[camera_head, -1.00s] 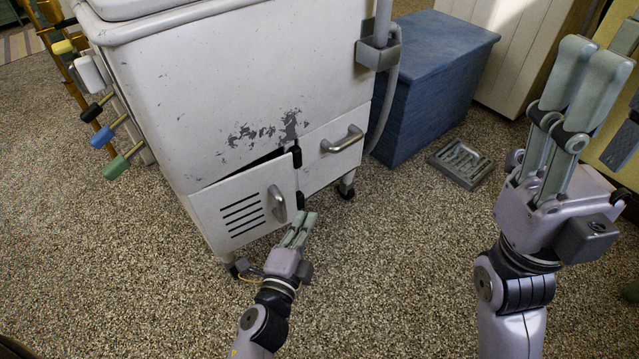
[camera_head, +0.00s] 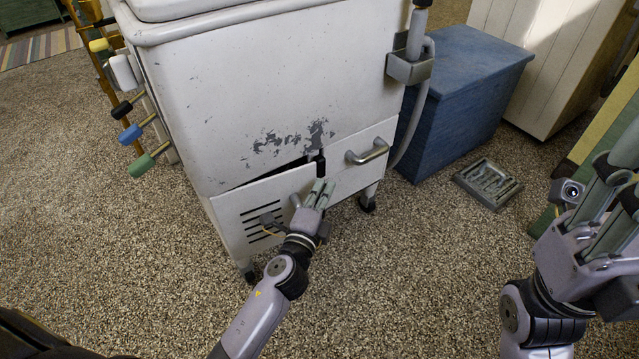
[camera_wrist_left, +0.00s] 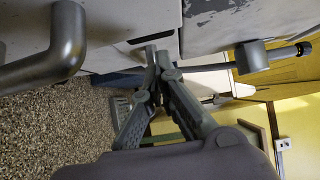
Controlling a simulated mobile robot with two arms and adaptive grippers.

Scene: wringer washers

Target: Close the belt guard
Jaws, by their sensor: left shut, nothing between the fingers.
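The belt guard (camera_head: 262,192) is the white vented door low on the left of the white washer's front. A dark wedge-shaped gap shows along its top edge, so it stands slightly ajar. Its grey handle (camera_wrist_left: 62,45) is large at the left of the left wrist view; in the head view my gripper partly hides it. My left gripper (camera_head: 321,188) is shut and empty, its fingertips in front of the guard's right edge, beside the handle. Contact cannot be told. My right gripper (camera_head: 612,185) is at the right edge, partly cut off, away from the washer.
The washer body (camera_head: 270,95) stands on short legs. A fixed panel with a grey handle (camera_head: 367,152) is right of the guard. A blue chest (camera_head: 470,85) and a grey tray (camera_head: 488,182) are to the right. Coloured knobs (camera_head: 143,166) stick out at left. The speckled floor in front is open.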

